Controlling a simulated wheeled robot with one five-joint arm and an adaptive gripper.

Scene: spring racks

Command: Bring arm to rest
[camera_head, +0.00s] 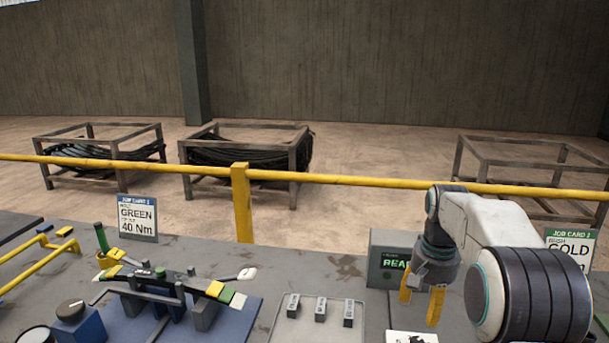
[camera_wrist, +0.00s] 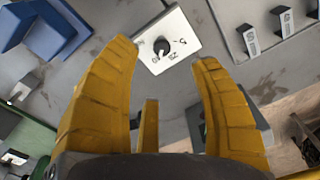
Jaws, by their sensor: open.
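My arm, white with dark joints, reaches in from the lower right in the head view. My gripper (camera_head: 423,302) has yellow fingers and hangs above the bench, in front of the grey box with a "REA…" display (camera_head: 391,264). Beyond the fingertips lies a white plate with a dark knob (camera_wrist: 180,28). That plate also shows in the head view (camera_head: 412,337), partly cut off by the lower edge.
The bench holds a tool rack (camera_head: 165,296) with several coloured-handled tools, a grey tray (camera_head: 318,325) with small marked blocks, and a blue box with a knob (camera_head: 80,323). Job cards stand at the back (camera_head: 137,218) and right (camera_head: 571,247). A yellow rail (camera_head: 340,180) runs behind.

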